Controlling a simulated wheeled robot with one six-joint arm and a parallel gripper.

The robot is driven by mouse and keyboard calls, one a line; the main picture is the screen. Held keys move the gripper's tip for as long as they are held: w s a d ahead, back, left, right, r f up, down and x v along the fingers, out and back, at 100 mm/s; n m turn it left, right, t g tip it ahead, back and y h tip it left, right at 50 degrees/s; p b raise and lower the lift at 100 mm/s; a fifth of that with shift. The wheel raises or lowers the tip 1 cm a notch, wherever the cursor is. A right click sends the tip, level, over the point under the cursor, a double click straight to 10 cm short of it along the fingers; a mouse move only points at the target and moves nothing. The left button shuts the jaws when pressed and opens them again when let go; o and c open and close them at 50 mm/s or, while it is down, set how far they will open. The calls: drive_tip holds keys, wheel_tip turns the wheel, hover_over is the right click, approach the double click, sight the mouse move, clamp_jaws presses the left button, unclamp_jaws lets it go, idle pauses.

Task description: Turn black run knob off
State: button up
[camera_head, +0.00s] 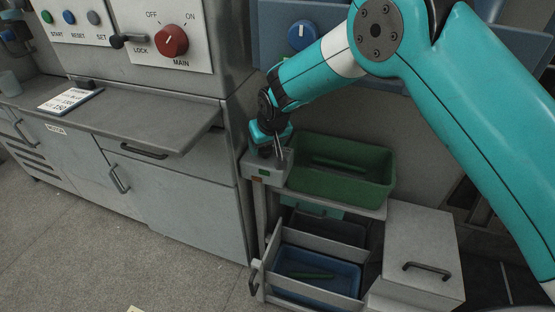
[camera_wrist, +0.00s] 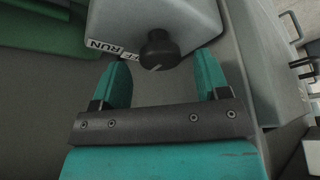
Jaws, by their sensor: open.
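The black run knob (camera_wrist: 159,48) sits on the face of a light grey box (camera_wrist: 120,18) in the wrist view. A white label strip reading RUN and OFF (camera_wrist: 112,50) is on the box left of the knob. A small pale mark shows at the knob's lower edge; I cannot tell which word it points at. My gripper (camera_wrist: 163,62) is open, its two teal fingers on either side of the knob with gaps visible. In the head view my gripper (camera_head: 275,146) is over the grey box (camera_head: 258,168), and hides the knob.
A green tray (camera_head: 385,190) is right of the box on the cart. Below is an open drawer (camera_head: 312,268) with a blue bin. A machine with a red MAIN knob (camera_head: 171,40) and a grey counter (camera_head: 170,130) stands left.

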drive_tip(key=s+d, duration=0.5)
drive_tip(key=s, duration=0.6)
drive_tip(key=shift+b, duration=0.45)
drive_tip(key=s+d+r+g+p, duration=0.1)
drive_tip(key=s+d+r+p, duration=0.15)
drive_tip(key=r, duration=0.45)
drive_tip(key=s+d+r+y+p, duration=0.1)
drive_tip(key=s+d+r, duration=0.1)
drive_tip(key=s+r, duration=0.3)
drive_tip(key=s+d+r+g+p, duration=0.1)
drive_tip(key=s+d+r+p, duration=0.15)
drive_tip(key=r, duration=0.55)
drive_tip(key=s+d+r+n+g+p, duration=0.1)
drive_tip(key=s+d+r, duration=0.1)
drive_tip(key=s+r, duration=0.3)
drive_tip(key=s+d+r+n+g+y+p, duration=0.1)
drive_tip(key=s+r, duration=0.4)
drive_tip(key=s, duration=0.5)
drive_tip(key=shift+d+p, duration=0.7)
drive_tip(key=shift+d, duration=0.4)
